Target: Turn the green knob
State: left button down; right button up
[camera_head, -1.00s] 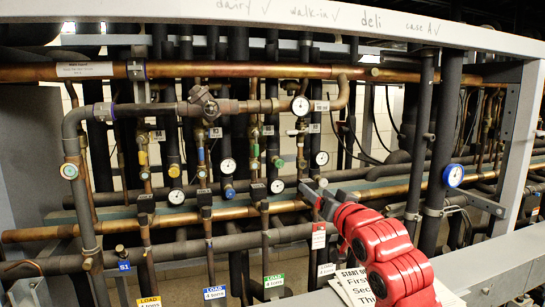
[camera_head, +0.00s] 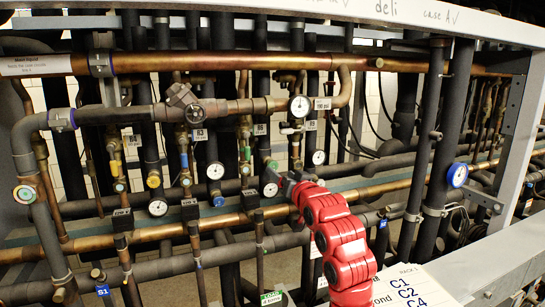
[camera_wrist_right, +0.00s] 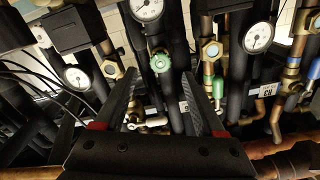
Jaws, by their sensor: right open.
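The green knob (camera_wrist_right: 161,62) is a small round ribbed knob on a dark pipe. In the right wrist view it lies just beyond the fingertips, in line with the gap between them. In the head view the knob (camera_head: 271,164) shows just above my gripper's tips, partly covered. My right gripper (camera_wrist_right: 160,84) has its two dark fingers spread apart with nothing held between them. In the head view the right gripper (camera_head: 274,177) reaches in among the pipes at the end of my red arm. Contact with the knob cannot be told. My left gripper is not in view.
A white-faced gauge (camera_wrist_right: 146,9) sits just above the knob, with more gauges to either side. Copper pipes (camera_head: 200,228) and dark vertical pipes crowd around my gripper. The grey rack frame (camera_head: 500,255) stands at the right.

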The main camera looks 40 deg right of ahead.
aim_at(274, 166)
jog(key=p+x, duration=0.1)
jog(key=x, duration=0.1)
jog(key=p+x, duration=0.1)
jog(key=x, duration=0.1)
jog(key=p+x, duration=0.1)
jog(key=x, duration=0.1)
jog(key=shift+w+d+r, duration=0.1)
jog(key=shift+r, duration=0.2)
jog(key=shift+w+d+f, duration=0.15)
jog(key=shift+w+f, duration=0.05)
jog(key=shift+w, duration=0.3)
jog(key=shift+s, duration=0.1)
grip_shut()
